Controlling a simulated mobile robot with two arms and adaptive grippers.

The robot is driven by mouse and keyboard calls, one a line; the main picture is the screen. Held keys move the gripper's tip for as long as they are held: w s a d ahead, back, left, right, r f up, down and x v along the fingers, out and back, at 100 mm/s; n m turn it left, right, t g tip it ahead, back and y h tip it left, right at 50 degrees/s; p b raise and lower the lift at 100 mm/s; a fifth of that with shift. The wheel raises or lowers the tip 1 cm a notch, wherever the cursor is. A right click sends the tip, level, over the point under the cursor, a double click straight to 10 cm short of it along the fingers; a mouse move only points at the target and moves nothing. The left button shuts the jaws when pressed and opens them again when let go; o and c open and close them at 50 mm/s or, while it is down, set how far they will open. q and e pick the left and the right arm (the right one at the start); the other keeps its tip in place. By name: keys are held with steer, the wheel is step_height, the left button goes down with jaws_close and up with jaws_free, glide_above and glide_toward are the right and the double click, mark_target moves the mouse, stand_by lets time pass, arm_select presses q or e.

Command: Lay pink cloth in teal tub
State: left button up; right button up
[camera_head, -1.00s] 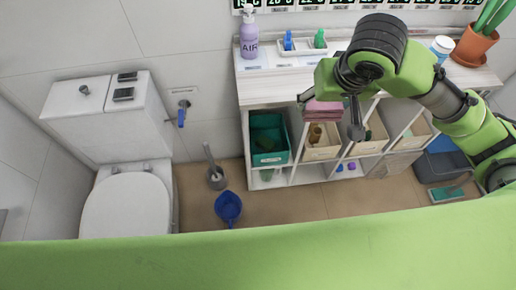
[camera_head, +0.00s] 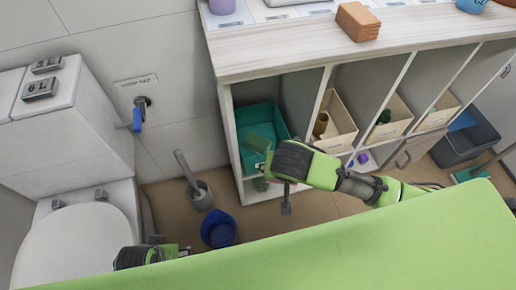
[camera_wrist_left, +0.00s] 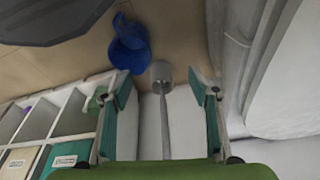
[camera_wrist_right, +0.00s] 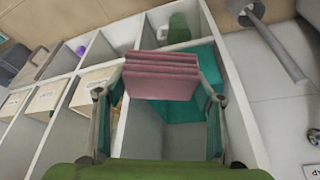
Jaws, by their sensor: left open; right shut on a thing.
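The folded pink cloth (camera_wrist_right: 160,75) is between the fingers of my right gripper (camera_wrist_right: 160,102) in the right wrist view. The teal tub (camera_head: 258,114) sits in the cart's left upper compartment. It also shows behind and beside the cloth in the right wrist view (camera_wrist_right: 185,110). In the head view my right gripper (camera_head: 266,160) is at the front of the tub, and the cloth is hidden there. I cannot tell whether cloth and tub touch. My left gripper (camera_wrist_left: 160,95) is open and empty; in the head view it is low, near the toilet (camera_head: 172,250).
Beige bins (camera_head: 338,125) fill neighbouring compartments, with dividers between.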

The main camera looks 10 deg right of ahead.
steer(key=shift+f, duration=0.65)
arm_select(q)
step_height(320, 180, up, 9)
steer(key=b, duration=0.3)
arm_select(e)
steer(key=w+f+b, duration=0.1)
steer(key=w, duration=0.5)
steer(key=w+f+b, duration=0.1)
steer(key=w, duration=0.6)
steer(key=w+f+b, duration=0.1)
steer(key=w, duration=0.5)
steer(key=shift+w+a+f, duration=0.1)
steer(key=shift+w+a, duration=0.15)
steer(key=shift+a, duration=0.15)
steer(key=shift+f, duration=0.25)
step_height(320, 180, down, 3)
steer(key=shift+w+f+b, duration=0.1)
steer(key=shift+w+b, duration=0.05)
steer(key=shift+b, duration=0.85)
arm_select(q)
steer(key=w+d+r+t+h, duration=0.1)
steer(key=w+d+r+t, duration=0.1)
steer(key=w+r+t, duration=0.2)
steer(key=w+d+r+t+h, duration=0.1)
steer(key=w+r+t, duration=0.3)
steer(key=w, duration=0.6)
steer(key=shift+w+d+t, duration=0.2)
steer(key=shift+d+t, duration=0.4)
steer(key=shift+d, duration=0.3)
